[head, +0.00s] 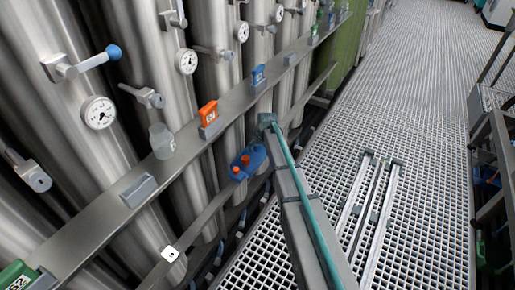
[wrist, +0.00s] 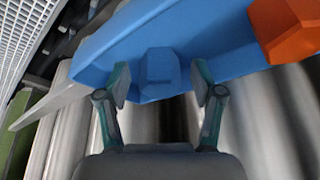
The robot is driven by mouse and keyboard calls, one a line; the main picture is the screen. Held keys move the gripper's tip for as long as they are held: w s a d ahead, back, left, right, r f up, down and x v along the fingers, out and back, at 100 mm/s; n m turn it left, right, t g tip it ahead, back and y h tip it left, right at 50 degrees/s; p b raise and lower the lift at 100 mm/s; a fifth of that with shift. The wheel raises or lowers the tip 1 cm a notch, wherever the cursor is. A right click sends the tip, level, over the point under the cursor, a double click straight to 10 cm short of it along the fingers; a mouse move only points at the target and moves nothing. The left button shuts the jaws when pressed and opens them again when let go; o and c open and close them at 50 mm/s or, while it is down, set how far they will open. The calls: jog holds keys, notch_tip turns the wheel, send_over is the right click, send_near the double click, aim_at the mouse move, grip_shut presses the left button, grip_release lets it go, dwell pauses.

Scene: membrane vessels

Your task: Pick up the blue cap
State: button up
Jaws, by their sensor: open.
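In the wrist view a small blue block-like cap (wrist: 158,72) sits on a larger blue body (wrist: 205,30). My gripper (wrist: 160,84) is open, with one teal-grey finger on each side of the cap. I cannot tell whether either finger touches it. In the head view the blue body (head: 256,158) rests by the lower rail, beside my arm, with orange knobs (head: 246,159) on it. My gripper and the blue cap cannot be made out there, as my arm covers that side.
A grey shelf rail (head: 185,148) runs along the steel vessels (head: 150,50), carrying an orange tag holder (head: 208,114), a blue one (head: 258,74) and a clear jar (head: 161,141). Gauges and valve handles jut out above. The grating floor (head: 420,110) at the right is mostly open.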

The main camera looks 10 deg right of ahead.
jog(key=c, duration=1.1)
jog(key=shift+r, duration=0.1)
jog(key=shift+c, duration=0.2)
